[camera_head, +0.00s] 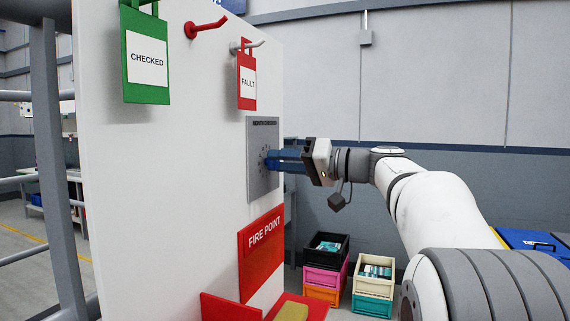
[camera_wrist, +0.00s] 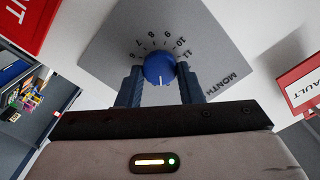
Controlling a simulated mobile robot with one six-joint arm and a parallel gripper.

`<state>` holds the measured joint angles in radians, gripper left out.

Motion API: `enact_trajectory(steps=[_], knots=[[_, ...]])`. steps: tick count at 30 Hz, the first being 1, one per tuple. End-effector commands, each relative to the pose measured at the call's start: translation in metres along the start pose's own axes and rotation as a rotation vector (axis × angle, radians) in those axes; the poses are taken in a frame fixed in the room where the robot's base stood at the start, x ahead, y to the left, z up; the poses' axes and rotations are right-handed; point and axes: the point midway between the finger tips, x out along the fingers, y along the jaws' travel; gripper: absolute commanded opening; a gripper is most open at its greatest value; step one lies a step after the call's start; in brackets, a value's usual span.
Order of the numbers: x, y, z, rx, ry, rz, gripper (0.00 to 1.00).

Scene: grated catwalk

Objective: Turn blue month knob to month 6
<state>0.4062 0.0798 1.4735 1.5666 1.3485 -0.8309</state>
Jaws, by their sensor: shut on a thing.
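The blue month knob (camera_wrist: 159,68) is in the wrist view, on a grey dial plate (camera_wrist: 200,40) with printed numbers around it and the word MONTH at one edge. Numbers such as 7, 8, 9, 10 and 11 show beyond the knob. The knob's white mark points down in the picture, towards my gripper body; the numbers on that side are hidden. My gripper (camera_wrist: 156,75) is shut on the knob, one dark blue finger on each side. In the head view my gripper (camera_head: 273,160) reaches from the right to the dial plate (camera_head: 263,190), and the fingers largely hide the knob.
The plate is on a white panel (camera_head: 160,200). Above hang a green CHECKED tag (camera_head: 147,58) and a red FAULT tag (camera_head: 247,80); an empty red hook (camera_head: 206,27) is between them. Below is a red FIRE POINT sign (camera_head: 262,250). Stacked crates (camera_head: 323,285) stand on the floor beyond.

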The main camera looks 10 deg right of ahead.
Motion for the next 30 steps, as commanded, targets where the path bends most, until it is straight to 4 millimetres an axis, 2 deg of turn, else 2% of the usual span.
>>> enact_trajectory(steps=[30], knots=[[-0.0005,0.0001,-0.0025,0.964,0.003,-0.002,0.1]])
